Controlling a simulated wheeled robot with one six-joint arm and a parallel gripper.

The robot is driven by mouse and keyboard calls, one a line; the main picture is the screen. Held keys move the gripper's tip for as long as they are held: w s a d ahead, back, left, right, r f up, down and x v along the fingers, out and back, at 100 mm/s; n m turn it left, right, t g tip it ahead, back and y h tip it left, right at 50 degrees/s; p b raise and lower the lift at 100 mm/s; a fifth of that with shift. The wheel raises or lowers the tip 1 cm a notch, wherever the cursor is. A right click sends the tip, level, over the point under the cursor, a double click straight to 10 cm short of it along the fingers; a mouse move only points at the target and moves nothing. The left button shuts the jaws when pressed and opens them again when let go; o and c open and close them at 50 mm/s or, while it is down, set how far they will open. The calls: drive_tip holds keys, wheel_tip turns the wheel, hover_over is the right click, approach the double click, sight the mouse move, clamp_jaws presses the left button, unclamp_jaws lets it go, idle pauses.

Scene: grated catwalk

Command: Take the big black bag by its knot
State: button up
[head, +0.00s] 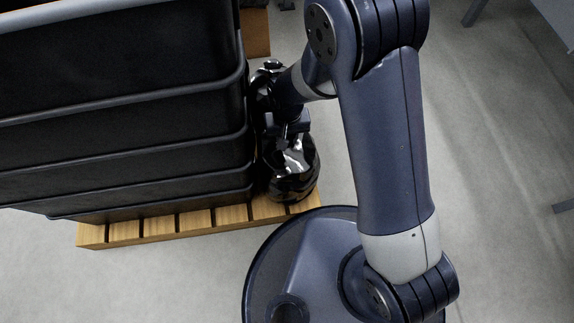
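A shiny black bag (292,172) sits on the right end of a wooden pallet, against the side of a stack of black bins. More shiny black plastic (264,78) shows farther back beside the stack; I cannot tell whether it is the same bag or another one. My gripper (287,132) is over the bag's upper part, close to it or touching it. It is dark against dark plastic, so its fingers cannot be made out clearly. The knot is not clearly visible; my wrist and gripper cover that area.
The tall stack of black bins (120,130) fills the left side and stands on the slatted wooden pallet (158,228). Another wooden piece (256,32) shows behind. Grey floor (490,200) is open on the right, with metal legs at the far right edge.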

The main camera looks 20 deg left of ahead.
clamp_jaws()
idle(0.8)
